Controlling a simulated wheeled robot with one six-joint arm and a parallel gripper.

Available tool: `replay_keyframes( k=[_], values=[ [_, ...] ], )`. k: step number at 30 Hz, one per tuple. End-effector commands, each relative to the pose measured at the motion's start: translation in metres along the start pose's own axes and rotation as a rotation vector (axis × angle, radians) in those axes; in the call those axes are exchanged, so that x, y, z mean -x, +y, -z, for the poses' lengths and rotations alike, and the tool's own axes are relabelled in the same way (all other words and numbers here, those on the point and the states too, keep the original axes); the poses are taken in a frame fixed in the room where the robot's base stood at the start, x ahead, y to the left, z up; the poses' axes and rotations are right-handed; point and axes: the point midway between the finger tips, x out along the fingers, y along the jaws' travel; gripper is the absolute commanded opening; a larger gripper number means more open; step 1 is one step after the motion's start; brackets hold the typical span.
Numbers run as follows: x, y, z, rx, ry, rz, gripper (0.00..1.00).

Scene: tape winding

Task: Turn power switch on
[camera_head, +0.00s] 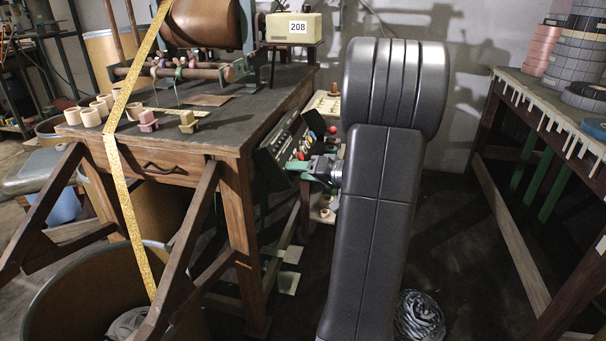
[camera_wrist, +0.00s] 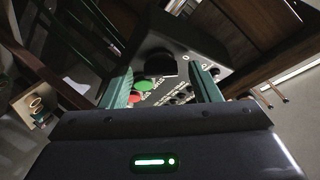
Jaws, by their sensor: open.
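A dark control panel (camera_head: 283,143) is mounted at the right side of the wooden table, with red and other coloured controls on its face. In the wrist view the panel (camera_wrist: 215,62) shows a large black knob (camera_wrist: 160,62), a green button (camera_wrist: 143,84), red buttons (camera_wrist: 134,97) and a row of small black switches. I cannot read which control is the power switch. My gripper (camera_head: 298,166) is at the panel's lower right. In the wrist view my gripper (camera_wrist: 162,70) is open, its two green fingers on either side of the knob and green button, with nothing held. Contact cannot be told.
The wooden table (camera_head: 215,130) bears a roller machine (camera_head: 205,22) and several small rolls. Yellow tape (camera_head: 122,185) runs down into a round bin (camera_head: 75,300). A second table (camera_head: 535,92) with stacked rolls stands at right.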

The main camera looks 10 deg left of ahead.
Motion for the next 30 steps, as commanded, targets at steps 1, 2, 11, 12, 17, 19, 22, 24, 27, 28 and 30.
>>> replay_keyframes(
  k=[1,2,11,12,17,19,22,24,27,28,30],
  values=[
    [-0.0009,0.0001,0.0001,0.0,0.0,0.0,0.56],
    [-0.0011,0.0001,0.0002,0.0,0.0,0.0,0.56],
    [-0.0007,0.0001,0.0002,0.0,0.0,0.0,0.33],
    [-0.0007,0.0,0.0002,0.0,0.0,0.0,0.25],
    [-0.0006,0.0,0.0002,0.0,0.0,0.0,0.12],
    [-0.0005,-0.0002,0.0003,-0.003,0.0,-0.002,0.12],
    [-0.0003,-0.0008,0.0006,-0.016,0.0,-0.008,0.12],
    [-0.0002,-0.0016,0.0008,-0.036,-0.001,-0.015,0.12],
    [0.0,-0.0027,0.0014,-0.076,-0.001,-0.033,0.12],
    [0.0001,-0.0031,0.0016,-0.091,-0.001,-0.039,0.12],
    [0.0002,-0.0043,0.0021,-0.134,-0.001,-0.057,0.12]
  ],
)
